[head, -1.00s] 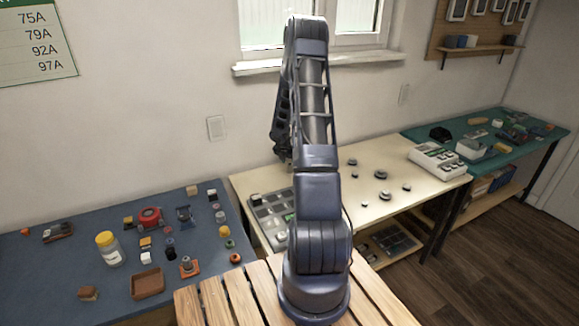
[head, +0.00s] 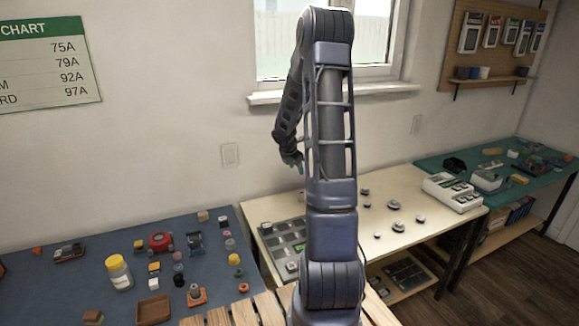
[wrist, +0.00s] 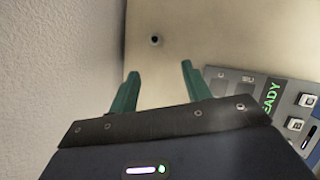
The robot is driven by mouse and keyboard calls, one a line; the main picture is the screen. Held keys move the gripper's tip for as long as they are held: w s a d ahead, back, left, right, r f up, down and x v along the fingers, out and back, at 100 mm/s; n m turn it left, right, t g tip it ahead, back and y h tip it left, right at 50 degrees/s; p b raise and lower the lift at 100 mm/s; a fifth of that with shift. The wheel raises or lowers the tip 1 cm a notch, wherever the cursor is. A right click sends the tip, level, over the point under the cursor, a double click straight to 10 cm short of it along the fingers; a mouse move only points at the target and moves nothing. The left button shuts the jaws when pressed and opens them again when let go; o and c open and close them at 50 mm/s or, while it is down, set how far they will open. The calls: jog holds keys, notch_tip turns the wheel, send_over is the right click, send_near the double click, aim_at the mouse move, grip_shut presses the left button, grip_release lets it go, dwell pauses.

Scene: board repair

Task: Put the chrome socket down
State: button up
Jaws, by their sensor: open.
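My gripper (wrist: 158,78) is open in the wrist view, with two green fingers spread and nothing between them. A small round dark-centred piece (wrist: 155,40) sits on the cream tabletop just beyond the fingertips, apart from them. It may be the chrome socket, but it is too small to tell. In the head view my gripper (head: 298,165) hangs left of my upright arm, near the wall and above the cream table (head: 345,226). Several small metallic round pieces (head: 394,205) lie on that table, right of my arm.
A grey panel with a lit READY display (wrist: 268,98) is close on the right in the wrist view. The blue bench (head: 60,290) is crowded.

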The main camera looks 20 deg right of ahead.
jog(key=s+a+r+m, duration=0.5)
jog(key=s+r+m, duration=0.1)
jog(key=s+r, duration=0.25)
jog(key=s+a+r+m, duration=0.5)
jog(key=s+r, duration=0.3)
jog(key=r, duration=0.2)
jog(key=s+a+r+m+y, duration=0.1)
jog(key=s+a+m, duration=0.2)
jog(key=s, duration=0.4)
jog(key=s+a+r+m+t+y, duration=0.1)
jog(key=s+a+r+m, duration=0.1)
jog(key=s, duration=0.5)
jog(key=s+a+r+m+y, duration=0.1)
jog(key=s+a+m+y, duration=0.1)
jog(key=s+a+m, duration=0.2)
jog(key=s+m, duration=0.1)
jog(key=s, duration=0.2)
jog(key=shift+s+a+r+m+t, duration=0.2)
jog(key=shift+a+r+m+t, duration=0.1)
jog(key=shift+a+r+t, duration=0.1)
